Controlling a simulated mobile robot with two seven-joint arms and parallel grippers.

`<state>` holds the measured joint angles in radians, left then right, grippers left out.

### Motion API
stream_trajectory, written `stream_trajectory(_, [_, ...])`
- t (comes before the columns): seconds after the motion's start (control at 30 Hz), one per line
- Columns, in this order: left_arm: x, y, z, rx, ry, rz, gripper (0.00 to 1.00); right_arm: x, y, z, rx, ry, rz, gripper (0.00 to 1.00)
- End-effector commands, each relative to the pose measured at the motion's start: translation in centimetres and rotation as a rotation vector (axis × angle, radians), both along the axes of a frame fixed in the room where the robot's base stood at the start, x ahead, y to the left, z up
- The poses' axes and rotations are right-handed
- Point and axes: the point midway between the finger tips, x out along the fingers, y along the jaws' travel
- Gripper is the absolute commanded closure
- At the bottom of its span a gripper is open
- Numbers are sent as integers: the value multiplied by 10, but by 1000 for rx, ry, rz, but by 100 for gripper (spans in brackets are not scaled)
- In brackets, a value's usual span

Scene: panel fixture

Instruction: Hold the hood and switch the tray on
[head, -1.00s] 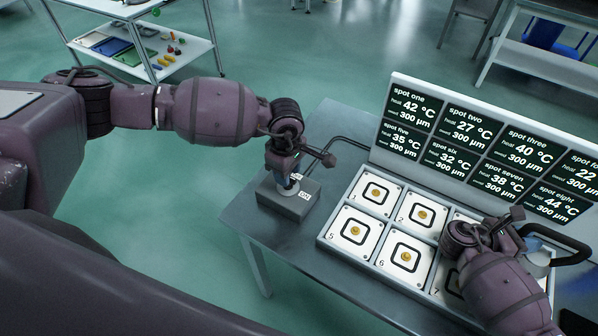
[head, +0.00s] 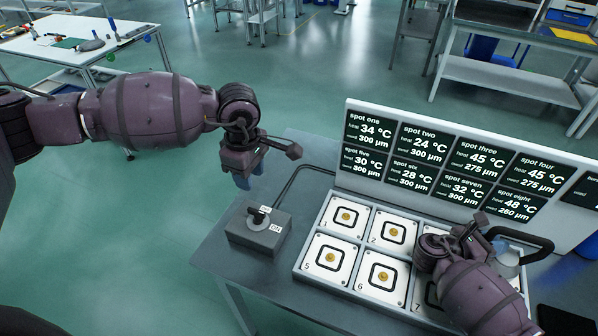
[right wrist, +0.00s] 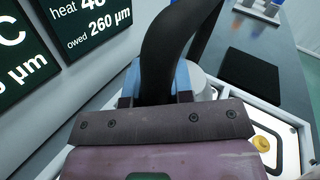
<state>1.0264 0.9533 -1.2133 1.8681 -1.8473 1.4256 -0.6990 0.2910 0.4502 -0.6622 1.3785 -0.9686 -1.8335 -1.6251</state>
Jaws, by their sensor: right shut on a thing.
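The tray (head: 343,292) lies on the table with numbered white plates, each with a gold disc. A grey switch box (head: 250,236) stands left of it, with a black knob (head: 258,214) and an ON label; I cannot tell exactly where the knob points. My left gripper (head: 250,176) is above and behind the box, its blue fingers apart and empty. My right gripper (head: 486,240) is shut on the hood's black handle (head: 530,246), also seen in the right wrist view (right wrist: 165,50). The pale hood (head: 506,260) is partly hidden by my arm, over the tray's right part.
A display panel (head: 440,155) stands behind the tray; spot eight reads 48 °C and owed 260 µm, spots three and four 45 °C and 275 µm. A cable (head: 290,180) runs from the box. A dark pad (head: 562,320) lies at right.

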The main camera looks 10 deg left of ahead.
Motion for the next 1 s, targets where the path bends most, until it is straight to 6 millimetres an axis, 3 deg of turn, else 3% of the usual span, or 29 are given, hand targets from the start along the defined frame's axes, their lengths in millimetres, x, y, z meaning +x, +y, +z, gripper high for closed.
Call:
stream_trajectory(0.37, [0, 0, 0, 0, 0, 0, 62, 0, 0, 0, -1, 2, -1, 100])
stream_trajectory(0.4, [0, 0, 0, 0, -1, 0, 62, 0, 0, 0, -1, 2, 0, 72])
stream_trajectory(0.57, [0, 0, 0, 0, -1, 0, 62, 0, 0, 0, 0, 1, 0, 49])
stream_trajectory(0.87, [0, 0, 0, 0, -1, 0, 62, 0, 1, 0, 0, 0, 0, 49])
stream_trajectory(1.0, [0, 0, 0, 0, -1, 0, 62, -3, 12, 0, 1, 0, 2, 49])
